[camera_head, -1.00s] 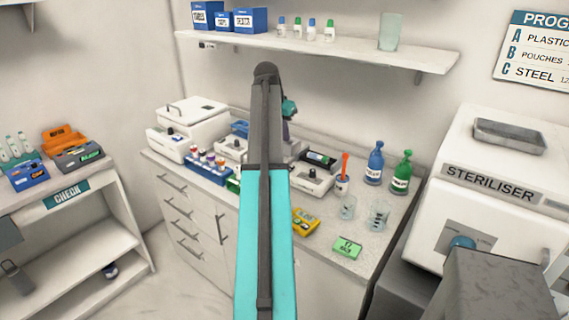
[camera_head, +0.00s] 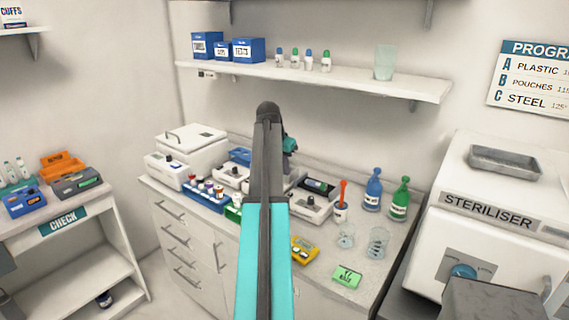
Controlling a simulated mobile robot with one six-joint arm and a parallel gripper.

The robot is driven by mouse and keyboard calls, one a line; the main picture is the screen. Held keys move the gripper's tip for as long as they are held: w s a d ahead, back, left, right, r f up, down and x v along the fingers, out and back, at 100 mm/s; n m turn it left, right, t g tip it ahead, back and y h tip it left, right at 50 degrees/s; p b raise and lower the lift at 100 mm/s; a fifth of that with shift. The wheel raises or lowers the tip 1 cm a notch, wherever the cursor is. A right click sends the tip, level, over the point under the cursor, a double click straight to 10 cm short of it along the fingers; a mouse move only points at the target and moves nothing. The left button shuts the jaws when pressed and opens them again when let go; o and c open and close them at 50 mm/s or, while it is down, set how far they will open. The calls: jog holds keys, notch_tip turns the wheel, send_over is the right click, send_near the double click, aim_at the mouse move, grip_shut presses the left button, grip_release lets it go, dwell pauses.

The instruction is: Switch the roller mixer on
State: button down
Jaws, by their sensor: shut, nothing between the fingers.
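Several white bench devices stand on the back counter. One small white unit with a dark top (camera_head: 311,204) stands right of my arm and may be the roller mixer; I cannot tell for sure. Another white unit (camera_head: 231,177) is left of my arm, and a part of the row is hidden behind it. No switch can be made out at this size. My arm rises through the middle of the view, with a teal wrist part showing at its right. My gripper is hidden behind the arm.
A blue rack of tubes (camera_head: 206,195), a yellow device (camera_head: 304,250), a green timer-like block (camera_head: 346,277), beakers (camera_head: 378,243) and blue and green bottles (camera_head: 399,199) crowd the counter. A steriliser (camera_head: 487,211) stands right. A shelf (camera_head: 340,83) hangs above.

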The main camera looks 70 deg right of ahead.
jog(key=p, duration=0.3)
send_over(290, 194)
jog(key=f, duration=0.7)
jog(key=shift+w+a+f, duration=0.1)
jog(key=shift+a+f, duration=0.25)
jog(key=shift+a, duration=0.05)
jog(key=shift+x, duration=1.1)
